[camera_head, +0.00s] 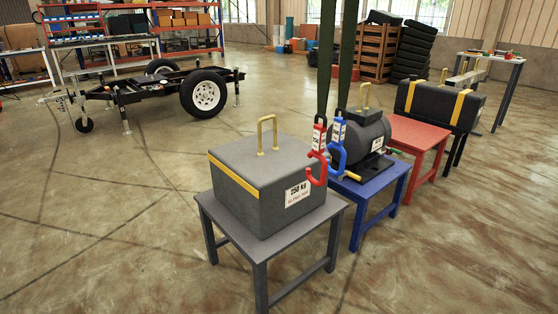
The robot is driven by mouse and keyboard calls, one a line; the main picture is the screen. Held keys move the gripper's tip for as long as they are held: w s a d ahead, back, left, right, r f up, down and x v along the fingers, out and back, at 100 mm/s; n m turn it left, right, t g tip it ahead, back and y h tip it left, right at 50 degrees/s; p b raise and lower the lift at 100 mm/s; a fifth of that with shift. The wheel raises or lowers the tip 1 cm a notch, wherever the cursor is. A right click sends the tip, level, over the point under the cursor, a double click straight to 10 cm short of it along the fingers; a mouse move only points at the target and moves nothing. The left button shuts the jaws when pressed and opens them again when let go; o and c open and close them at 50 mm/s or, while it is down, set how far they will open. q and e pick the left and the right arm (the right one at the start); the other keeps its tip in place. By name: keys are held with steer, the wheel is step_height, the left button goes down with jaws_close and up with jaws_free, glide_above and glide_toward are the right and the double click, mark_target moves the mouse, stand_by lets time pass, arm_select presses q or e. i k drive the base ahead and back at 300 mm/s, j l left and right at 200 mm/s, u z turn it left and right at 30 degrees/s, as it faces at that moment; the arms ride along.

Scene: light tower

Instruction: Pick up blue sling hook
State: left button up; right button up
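The blue sling hook (337,150) hangs in mid-air right of the picture's centre. It has a white label on its upper part and an open curve at the bottom. Just left of it hangs the red sling hook (318,160), close beside it. Dark green slings (326,60) run down from the top of the picture above the two hooks. Neither of my grippers is in view.
A grey block marked 250 kg (255,185) with a yellow handle stands on a grey table (273,248). A dark motor (362,135) sits on a blue table (375,186) behind the hooks. A red table (420,133) and a black tank (440,103) stand beyond. A trailer chassis (150,90) is at back left.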

mark_target(339, 128)
steer(key=i+l, duration=0.2)
steer(key=i, duration=0.3)
steer(key=i+l+u, duration=0.15)
steer(key=i, duration=0.35)
steer(key=i+l, duration=0.35)
steer(key=i+l+u, duration=0.15)
steer(key=i+l, duration=0.15)
steer(key=i, duration=0.3)
